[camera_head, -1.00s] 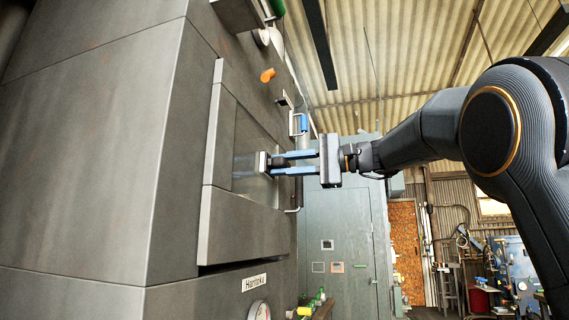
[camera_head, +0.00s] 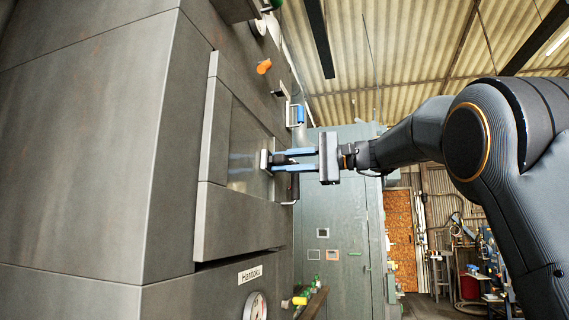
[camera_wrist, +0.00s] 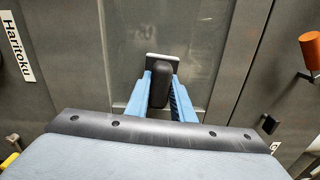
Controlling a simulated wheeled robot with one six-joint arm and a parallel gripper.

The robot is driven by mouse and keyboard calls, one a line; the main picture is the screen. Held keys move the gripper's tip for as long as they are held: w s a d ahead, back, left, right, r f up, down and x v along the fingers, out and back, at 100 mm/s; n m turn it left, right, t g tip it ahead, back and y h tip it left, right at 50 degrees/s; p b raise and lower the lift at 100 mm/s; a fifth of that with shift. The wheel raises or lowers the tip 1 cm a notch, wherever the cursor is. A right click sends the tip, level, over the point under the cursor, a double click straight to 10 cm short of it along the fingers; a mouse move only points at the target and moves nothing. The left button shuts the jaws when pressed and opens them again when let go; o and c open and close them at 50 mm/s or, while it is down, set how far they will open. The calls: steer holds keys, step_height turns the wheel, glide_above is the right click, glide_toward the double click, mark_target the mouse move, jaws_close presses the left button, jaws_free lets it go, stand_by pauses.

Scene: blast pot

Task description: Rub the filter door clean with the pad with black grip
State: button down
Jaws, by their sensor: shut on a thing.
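The filter door (camera_head: 243,150) is a grey panel set in a raised frame on the large grey machine. It also shows in the wrist view (camera_wrist: 195,32), with a faint dull patch in its middle. My gripper (camera_head: 276,160) reaches it from the right and is shut on the black grip of the pad (camera_head: 265,161). In the wrist view the blue fingers hold the black grip (camera_wrist: 159,88) from both sides. The light pad edge (camera_wrist: 165,57) lies at or against the door's surface; exact contact is hard to tell. The pad's face is hidden.
An orange knob (camera_head: 264,66) and a blue-handled latch (camera_head: 298,114) stick out from the machine beyond the door. A "Haritoku" label (camera_head: 250,274) and a round gauge (camera_head: 256,306) sit below. Green cabinets (camera_head: 340,220) stand behind. Open room lies right of the door.

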mark_target(285, 158)
steer(key=shift+s, duration=0.1)
steer(key=shift+s+a+b, duration=0.35)
steer(key=shift+s+b, duration=0.2)
steer(key=shift+s, duration=0.15)
steer(key=shift+s+a+b, duration=0.35)
steer(key=shift+s+b, duration=0.15)
steer(key=shift+s, duration=0.2)
steer(key=shift+s, duration=0.1)
steer(key=shift+s+a+b, duration=0.25)
steer(key=shift+s+b, duration=0.25)
steer(key=shift+s, duration=0.25)
steer(key=shift+s+a+b, duration=0.25)
steer(key=shift+s+b, duration=0.2)
steer(key=shift+s, duration=0.3)
steer(key=shift+s+a+b, duration=0.3)
steer(key=shift+s+b, duration=0.15)
steer(key=shift+s, duration=0.2)
steer(key=shift+s+a+b, duration=0.25)
steer(key=shift+s+b, duration=0.15)
steer(key=shift+s, duration=0.2)
steer(key=shift+s, duration=0.2)
